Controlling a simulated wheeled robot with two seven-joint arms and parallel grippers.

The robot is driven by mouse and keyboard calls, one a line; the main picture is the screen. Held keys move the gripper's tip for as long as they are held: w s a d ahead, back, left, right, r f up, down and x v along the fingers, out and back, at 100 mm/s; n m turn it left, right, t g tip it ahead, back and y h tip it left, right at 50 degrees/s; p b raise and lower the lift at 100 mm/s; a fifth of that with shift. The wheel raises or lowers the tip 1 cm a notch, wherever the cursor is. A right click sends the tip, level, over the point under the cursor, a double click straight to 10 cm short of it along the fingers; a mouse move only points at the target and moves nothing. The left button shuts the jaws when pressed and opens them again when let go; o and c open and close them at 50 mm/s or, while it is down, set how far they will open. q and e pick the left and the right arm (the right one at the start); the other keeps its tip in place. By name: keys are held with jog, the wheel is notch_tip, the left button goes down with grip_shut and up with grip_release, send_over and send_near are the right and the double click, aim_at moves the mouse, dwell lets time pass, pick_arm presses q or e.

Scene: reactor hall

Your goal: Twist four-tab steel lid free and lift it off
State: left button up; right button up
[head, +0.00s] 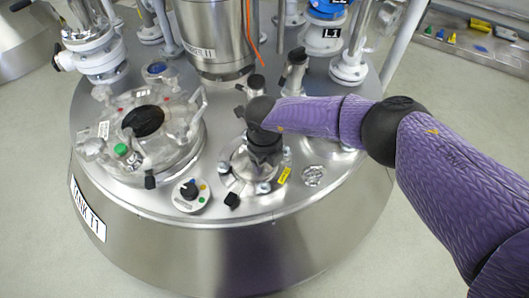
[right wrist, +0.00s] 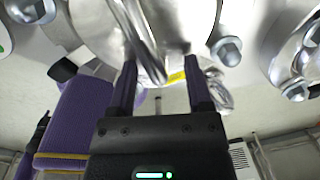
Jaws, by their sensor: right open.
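A small steel port with a steel lid (head: 240,164) stands on the tank top, with bolts and black-tipped parts around it. My right gripper (head: 262,158) comes down over it from above and hides much of the lid. In the right wrist view my right gripper (right wrist: 161,72) is open, its two dark fingers reaching to either side of the shiny lid (right wrist: 168,30). I cannot tell whether the fingers touch it. The lid's tabs are not clearly countable. My left gripper is not in view.
A larger round hatch (head: 192,150) with clamps sits left of the port. A steel cylinder (head: 215,35), black-capped fittings (head: 293,68) and a blue-topped valve (head: 325,35) crowd the back. The tank's front rim (head: 150,218) is bare.

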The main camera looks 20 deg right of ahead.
jog(key=shift+r, duration=0.15)
jog(key=shift+c, duration=0.5)
jog(key=c, duration=0.7)
grip_shut()
